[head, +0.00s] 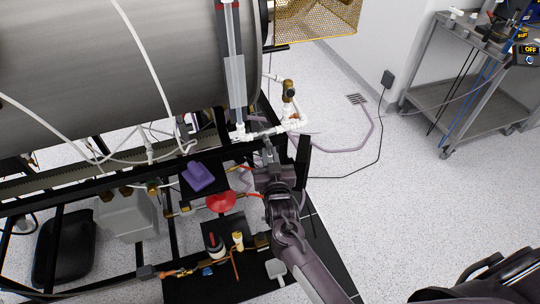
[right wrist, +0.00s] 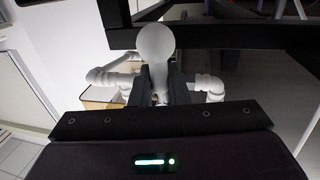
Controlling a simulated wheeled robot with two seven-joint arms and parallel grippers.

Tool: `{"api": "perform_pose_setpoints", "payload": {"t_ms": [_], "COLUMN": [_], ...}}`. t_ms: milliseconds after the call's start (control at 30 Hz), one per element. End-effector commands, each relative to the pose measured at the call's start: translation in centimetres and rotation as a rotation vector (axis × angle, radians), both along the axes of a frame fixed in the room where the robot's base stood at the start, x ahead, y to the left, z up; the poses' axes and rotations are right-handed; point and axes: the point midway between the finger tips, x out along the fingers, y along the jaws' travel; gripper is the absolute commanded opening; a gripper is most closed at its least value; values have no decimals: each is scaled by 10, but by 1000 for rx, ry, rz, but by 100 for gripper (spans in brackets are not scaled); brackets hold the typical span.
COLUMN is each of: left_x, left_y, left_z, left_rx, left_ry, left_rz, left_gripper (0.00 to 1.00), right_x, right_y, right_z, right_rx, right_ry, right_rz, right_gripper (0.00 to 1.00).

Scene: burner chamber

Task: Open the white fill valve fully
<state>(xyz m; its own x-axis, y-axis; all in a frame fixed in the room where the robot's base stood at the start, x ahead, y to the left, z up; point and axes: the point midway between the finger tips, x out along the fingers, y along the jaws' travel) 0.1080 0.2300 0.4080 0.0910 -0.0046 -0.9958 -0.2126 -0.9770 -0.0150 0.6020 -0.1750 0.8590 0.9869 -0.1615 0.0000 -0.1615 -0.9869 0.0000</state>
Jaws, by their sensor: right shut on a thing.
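The white fill valve shows in the right wrist view as a white handle with a rounded end (right wrist: 155,42), on a white pipe (right wrist: 208,84) with fittings to either side. My right gripper (right wrist: 153,85) has its two dark fingers on either side of the handle's lower part and is shut on it. In the head view my right gripper (head: 268,152) reaches up to the white piping (head: 268,132) below the big cylinder. The handle is hard to make out there, and the gripper hides part of it. My left gripper is not in view.
A large grey cylinder (head: 120,65) lies on a black frame (head: 60,190). A purple block (head: 198,176) and a red disc (head: 220,201) sit just left of my right arm. A grey cart (head: 455,90) stands at right. Open speckled floor lies between.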

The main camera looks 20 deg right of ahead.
Motion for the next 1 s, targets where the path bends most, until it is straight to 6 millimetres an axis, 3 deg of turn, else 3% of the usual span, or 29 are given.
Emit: {"api": "perform_pose_setpoints", "payload": {"t_ms": [467, 1000], "left_x": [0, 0], "left_y": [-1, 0], "left_z": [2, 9], "left_rx": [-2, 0], "left_ry": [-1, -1], "left_rz": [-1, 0], "left_gripper": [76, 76], "right_x": [0, 1], "right_y": [-6, -22], "right_z": [1, 8], "right_rx": [-149, -646], "right_ry": [-5, -22], "right_rz": [1, 1], "right_gripper": [0, 0]}}
